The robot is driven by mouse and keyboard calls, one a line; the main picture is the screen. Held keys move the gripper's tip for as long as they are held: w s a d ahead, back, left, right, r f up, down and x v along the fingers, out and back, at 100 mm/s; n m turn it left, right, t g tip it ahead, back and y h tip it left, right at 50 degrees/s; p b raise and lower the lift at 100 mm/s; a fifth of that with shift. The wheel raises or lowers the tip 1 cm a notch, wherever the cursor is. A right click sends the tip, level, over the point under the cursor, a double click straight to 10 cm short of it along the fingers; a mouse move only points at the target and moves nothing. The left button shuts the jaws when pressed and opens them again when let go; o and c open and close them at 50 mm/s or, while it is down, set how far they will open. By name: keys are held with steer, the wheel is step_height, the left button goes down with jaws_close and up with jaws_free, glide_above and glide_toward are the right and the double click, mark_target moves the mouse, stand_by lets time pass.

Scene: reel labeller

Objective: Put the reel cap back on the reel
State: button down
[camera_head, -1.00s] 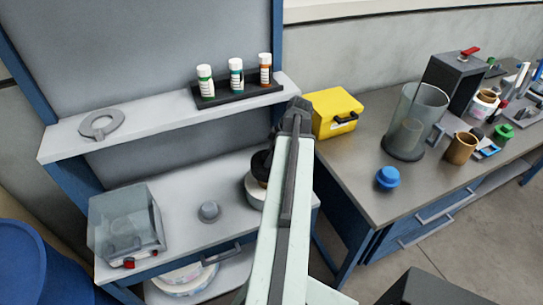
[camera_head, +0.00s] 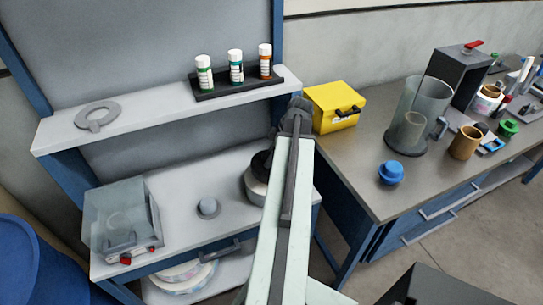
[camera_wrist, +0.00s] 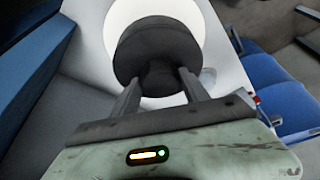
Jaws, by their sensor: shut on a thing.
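My gripper (camera_wrist: 160,78) is shut on the knob of a dark round cap (camera_wrist: 152,45), which I take as the reel cap. The cap also shows in the head view (camera_head: 260,162), partly hidden behind my arm. Below it is the pale round reel (camera_wrist: 203,22), standing on the lower bench. The reel also shows in the head view (camera_head: 254,187), its right side hidden by my arm. The cap is over the reel, but I cannot tell whether it touches or is fully seated.
A grey knob-like part (camera_head: 208,207) and a clear-covered box (camera_head: 122,225) stand left on the bench (camera_head: 180,215). A yellow box (camera_head: 334,107) is on the right-hand table (camera_head: 352,178).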

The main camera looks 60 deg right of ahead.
steer(key=shift+f+b, duration=1.35)
steer(key=shift+f, duration=0.2)
steer(key=shift+c, duration=2.4)
jaws_free()
steer(key=shift+r, duration=0.1)
steer(key=p+v, duration=0.7)
steer(key=v, duration=0.1)
